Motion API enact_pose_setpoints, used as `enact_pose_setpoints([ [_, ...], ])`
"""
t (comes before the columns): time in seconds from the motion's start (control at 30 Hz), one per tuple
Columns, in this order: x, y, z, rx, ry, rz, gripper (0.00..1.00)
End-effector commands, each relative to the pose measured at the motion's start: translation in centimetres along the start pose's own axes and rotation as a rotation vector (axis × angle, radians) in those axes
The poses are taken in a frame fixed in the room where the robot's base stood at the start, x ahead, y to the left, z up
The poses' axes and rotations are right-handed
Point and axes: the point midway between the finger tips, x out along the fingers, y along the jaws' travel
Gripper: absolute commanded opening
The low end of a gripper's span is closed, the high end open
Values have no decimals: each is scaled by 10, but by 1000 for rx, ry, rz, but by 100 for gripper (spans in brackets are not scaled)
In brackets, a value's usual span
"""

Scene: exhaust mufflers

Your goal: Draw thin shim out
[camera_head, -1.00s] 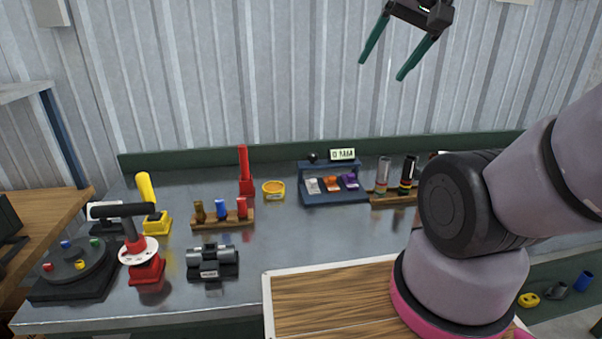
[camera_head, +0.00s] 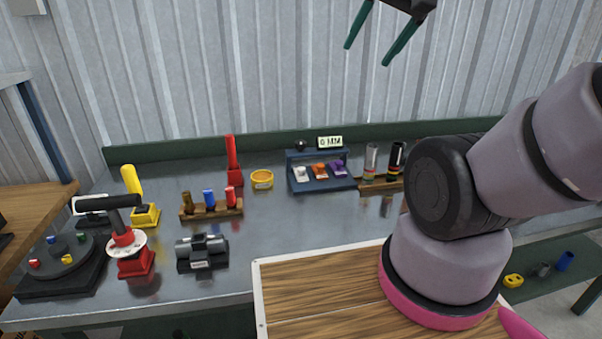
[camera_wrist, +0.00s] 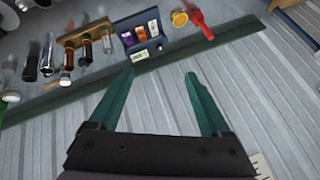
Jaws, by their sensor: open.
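A dark blue rack (camera_head: 325,184) stands towards the back of the metal bench. It holds a white piece (camera_head: 301,174), an orange piece (camera_head: 320,170) and a purple piece (camera_head: 338,168), with a small "0 MM" display (camera_head: 330,142) behind them. These may be the shims; which is thin cannot be told. My gripper (camera_head: 366,56) is open and empty, high above the rack in front of the corrugated wall. In the wrist view my gripper's green fingers (camera_wrist: 160,73) are spread, and the rack's orange piece (camera_wrist: 140,32) shows upside down beyond them.
A yellow ring (camera_head: 262,179) and red upright tool (camera_head: 234,165) stand left. A wood-topped board (camera_head: 320,290) lies in front. Bare bench (camera_head: 285,225) lies between.

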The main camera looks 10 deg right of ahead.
Motion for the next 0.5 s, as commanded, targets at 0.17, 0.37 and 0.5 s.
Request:
enact_pose_setpoints([
  [0.17, 0, 0, 0, 0, 0, 0, 74],
  [0.37, 13, 1, -11, -28, -7, 33, 67],
  [0.5, 46, 4, -34, -102, -25, 99, 67],
])
